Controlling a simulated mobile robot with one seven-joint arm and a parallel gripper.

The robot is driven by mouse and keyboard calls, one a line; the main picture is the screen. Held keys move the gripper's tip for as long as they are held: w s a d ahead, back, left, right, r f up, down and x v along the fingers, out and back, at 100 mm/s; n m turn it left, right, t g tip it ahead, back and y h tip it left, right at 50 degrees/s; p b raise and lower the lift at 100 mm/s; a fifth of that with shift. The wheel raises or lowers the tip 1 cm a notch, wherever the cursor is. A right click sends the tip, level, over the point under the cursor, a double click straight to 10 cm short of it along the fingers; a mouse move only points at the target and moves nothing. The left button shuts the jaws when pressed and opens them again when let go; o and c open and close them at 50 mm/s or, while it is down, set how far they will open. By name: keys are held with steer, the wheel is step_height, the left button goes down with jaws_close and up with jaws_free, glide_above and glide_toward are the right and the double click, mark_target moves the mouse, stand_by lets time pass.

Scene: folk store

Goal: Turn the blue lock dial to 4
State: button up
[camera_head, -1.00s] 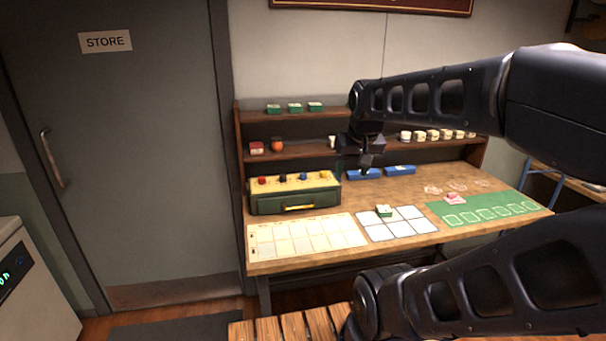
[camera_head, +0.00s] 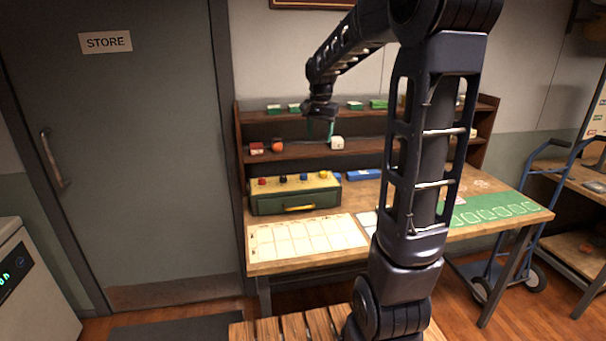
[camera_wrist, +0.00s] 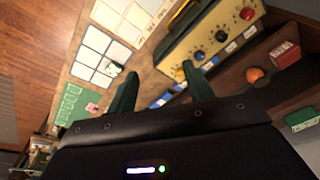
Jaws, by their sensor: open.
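The green lock box (camera_head: 295,203) with a yellow top stands at the left of the workbench. Its top carries a row of dials: red (camera_head: 262,182), black (camera_head: 283,179), blue (camera_head: 303,177) and yellow (camera_head: 322,174). The blue dial also shows in the wrist view (camera_wrist: 199,55), between the black and yellow ones. The dial's number setting is too small to read. My gripper (camera_head: 320,136) is open and empty, pointing down above and apart from the box. Its two green fingers show spread in the wrist view (camera_wrist: 160,78).
A shelf rack (camera_head: 290,150) behind the box holds a red box (camera_head: 256,148), an orange ball (camera_head: 278,146) and small green boxes (camera_head: 295,107). Blue cases (camera_head: 362,175) lie right of the lock box. A gridded sheet (camera_head: 305,238) lies in front.

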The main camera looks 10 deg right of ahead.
steer(key=w+f+m+g, duration=0.1)
steer(key=w+f+m, duration=0.35)
steer(key=w, duration=0.75)
steer(key=m+g, duration=0.1)
glide_above(303, 174)
step_height(303, 174, down, 10)
step_height(303, 174, down, 11)
steer(key=shift+r, duration=0.15)
steer(key=c, duration=1)
